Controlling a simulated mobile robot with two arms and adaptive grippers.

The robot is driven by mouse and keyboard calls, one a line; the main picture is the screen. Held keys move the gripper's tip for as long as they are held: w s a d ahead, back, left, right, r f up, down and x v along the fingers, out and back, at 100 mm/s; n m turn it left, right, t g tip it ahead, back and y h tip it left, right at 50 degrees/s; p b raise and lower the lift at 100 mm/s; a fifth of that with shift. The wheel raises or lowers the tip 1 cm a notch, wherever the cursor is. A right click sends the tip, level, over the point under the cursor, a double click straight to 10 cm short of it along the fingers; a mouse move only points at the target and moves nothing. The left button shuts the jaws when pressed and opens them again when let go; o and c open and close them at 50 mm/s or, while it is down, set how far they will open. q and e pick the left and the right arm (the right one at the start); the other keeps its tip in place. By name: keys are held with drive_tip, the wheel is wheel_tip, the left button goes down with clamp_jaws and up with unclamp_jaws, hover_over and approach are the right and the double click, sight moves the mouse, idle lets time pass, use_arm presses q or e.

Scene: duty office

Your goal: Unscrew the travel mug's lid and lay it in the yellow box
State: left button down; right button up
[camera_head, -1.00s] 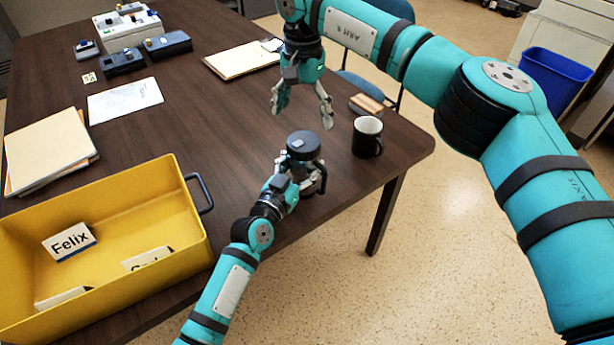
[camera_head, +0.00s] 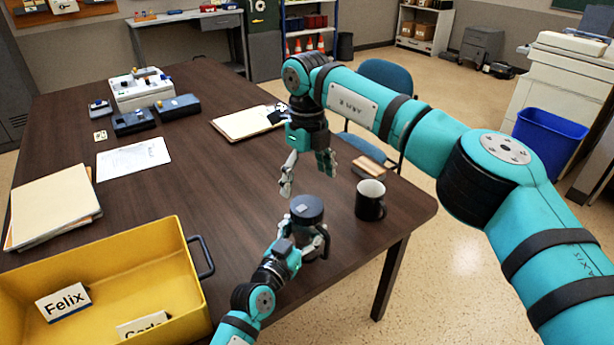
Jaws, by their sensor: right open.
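The travel mug stands upright near the table's front edge, with its dark round lid (camera_head: 307,209) on top. My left gripper (camera_head: 318,243) is around the mug's body from the near side and appears shut on it; the fingers hide much of the body. My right gripper (camera_head: 307,181) points down just above the lid, open and empty, its fingers apart. The yellow box (camera_head: 197,290) is at the lower left of the table, with a handle on its right side. Name cards, one reading Felix (camera_head: 63,302), stand inside it.
A black mug (camera_head: 370,203) stands just right of the travel mug, near the table's right edge. A small wooden-topped block (camera_head: 370,168) lies behind it. A clipboard (camera_head: 245,121), folders (camera_head: 52,205) and paper (camera_head: 133,157) lie farther off. The table's middle (camera_head: 210,180) is clear.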

sight(307, 206)
drive_tip(key=m, duration=1.8)
drive_tip(key=shift+m, duration=0.3)
drive_tip(key=shift+f+m, duration=0.3)
drive_tip(key=shift+f, duration=3.7)
